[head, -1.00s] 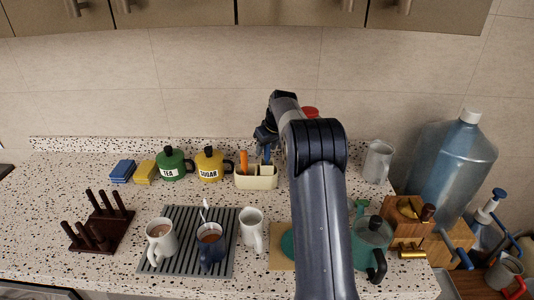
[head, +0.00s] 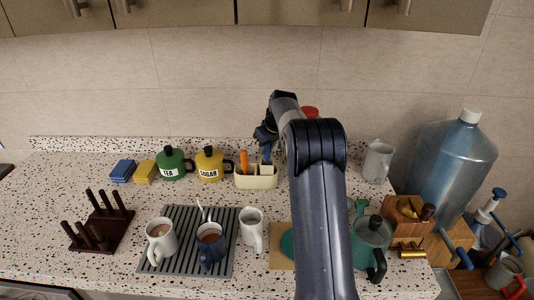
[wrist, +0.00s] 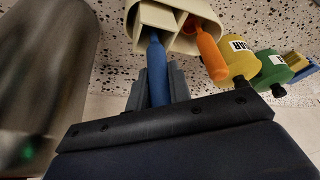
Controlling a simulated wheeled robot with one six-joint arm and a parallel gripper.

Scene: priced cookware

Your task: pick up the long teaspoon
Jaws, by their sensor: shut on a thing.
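My gripper (wrist: 158,85) is shut on the blue handle (wrist: 157,68) of a utensil standing in a cream divided caddy (wrist: 136,32). The handle's lower end is hidden inside the caddy, so I cannot tell what kind of utensil it is. In the head view my gripper (head: 265,142) is above the right part of the caddy (head: 256,183), partly hidden by my arm. A thin pale spoon (head: 202,212) leans out of a dark blue mug (head: 210,256) on the grey ribbed mat, well apart from my gripper.
An orange handle (head: 243,160) stands in the caddy's left part. Yellow sugar (head: 209,166) and green tea (head: 172,166) canisters stand left of it. White mugs (head: 160,246) flank the blue mug. A pale jug (head: 378,162) and large water bottle (head: 450,160) are at right.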

